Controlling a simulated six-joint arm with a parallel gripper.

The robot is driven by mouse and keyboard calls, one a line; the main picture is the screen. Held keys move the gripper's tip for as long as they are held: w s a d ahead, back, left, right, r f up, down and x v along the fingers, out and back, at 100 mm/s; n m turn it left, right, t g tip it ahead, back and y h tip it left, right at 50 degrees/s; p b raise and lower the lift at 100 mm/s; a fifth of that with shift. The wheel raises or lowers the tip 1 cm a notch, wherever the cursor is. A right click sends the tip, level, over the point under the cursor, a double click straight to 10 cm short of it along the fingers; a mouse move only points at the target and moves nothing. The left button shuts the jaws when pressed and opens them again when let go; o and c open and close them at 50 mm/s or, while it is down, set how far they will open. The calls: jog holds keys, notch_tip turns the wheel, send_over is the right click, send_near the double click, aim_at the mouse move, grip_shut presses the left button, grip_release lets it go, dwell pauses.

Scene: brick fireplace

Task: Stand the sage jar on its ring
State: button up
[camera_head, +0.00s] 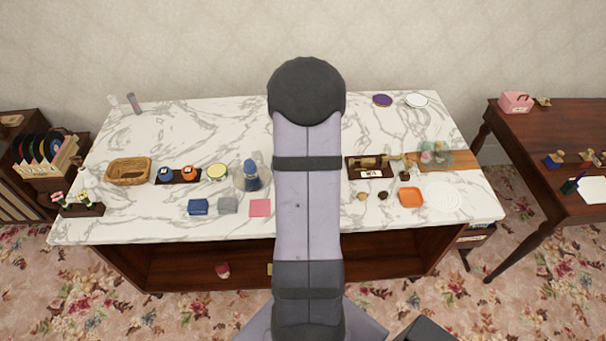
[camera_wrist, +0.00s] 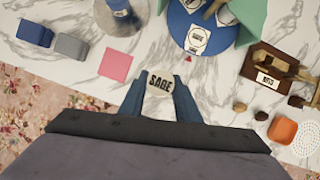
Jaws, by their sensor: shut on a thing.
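My gripper (camera_wrist: 159,98) is at the bottom middle of the wrist view, its blue fingers on either side of the sage jar (camera_wrist: 160,84). It is shut on the jar, whose pale label reads SAGE. A blue round base (camera_wrist: 178,30) with white label cards lies ahead, at the top of the wrist view. A card on it (camera_wrist: 197,40) has dark print too small to read surely. Teal pieces stand on or beside this base. The jar is apart from the base in the picture. I cannot make out the ring's outline. In the head view my arm hides gripper, jar and base.
A pink square (camera_wrist: 117,66), grey block (camera_wrist: 70,46) and navy block (camera_wrist: 36,35) lie left of the jar. A wooden stand (camera_wrist: 250,68), orange dish (camera_wrist: 282,129) and white round mat (camera_head: 443,195) are to the right. Bare marble lies between jar and base.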

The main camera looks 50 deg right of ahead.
jog(key=shift+s+d+f, duration=0.15)
jog(key=shift+d+f, duration=0.3)
jog(key=shift+d, duration=0.35)
jog(key=w+d+r+b, duration=0.1)
jog(key=w+d+r, duration=0.1)
jog(key=d, duration=0.3)
jog(key=w+d+r+b, duration=0.1)
jog(key=w+d+r, duration=0.2)
jog(key=d, duration=0.2)
notch_tip(320, 180, up, 7)
jog(key=w+d, duration=0.1)
jog(key=shift+d, duration=0.15)
notch_tip(320, 180, down, 18)
jog(key=p, duration=0.4)
dwell(0.4)
